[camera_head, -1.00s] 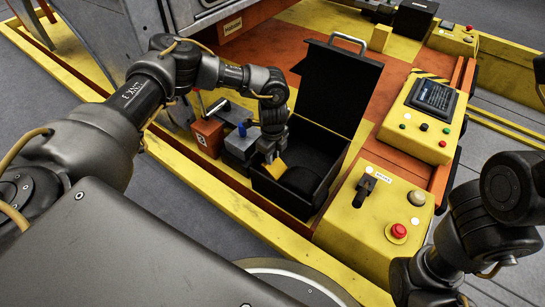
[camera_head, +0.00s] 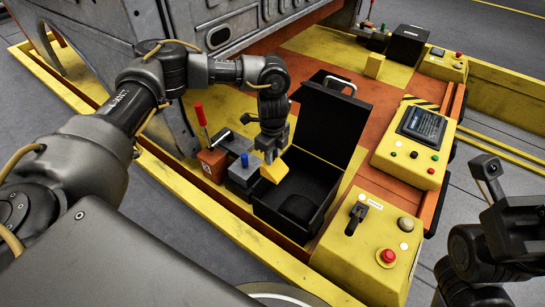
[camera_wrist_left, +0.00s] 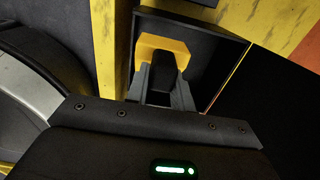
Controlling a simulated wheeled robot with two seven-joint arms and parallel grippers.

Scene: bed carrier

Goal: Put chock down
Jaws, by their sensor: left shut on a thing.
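The yellow chock (camera_head: 274,171) is held in my left gripper (camera_head: 271,157), which is shut on it. The gripper points down over the left part of an open black box (camera_head: 315,212). In the left wrist view the chock (camera_wrist_left: 162,46) shows between the gripper's fingers (camera_wrist_left: 163,82), with the dark box interior (camera_wrist_left: 212,55) behind it. I cannot tell exactly how far the chock is above the box floor. A dark rounded thing lies on the box floor. My right arm shows at the right edge; its fingers are not clearly seen.
The box lid (camera_head: 330,115) stands open behind it. A red-handled lever block (camera_head: 211,160) and a blue-knobbed block (camera_head: 243,170) stand left of the box. Yellow control panels (camera_head: 370,250) stand to the right. A grey vehicle body (camera_head: 225,30) rises behind. Another yellow block (camera_head: 375,65) stands farther back.

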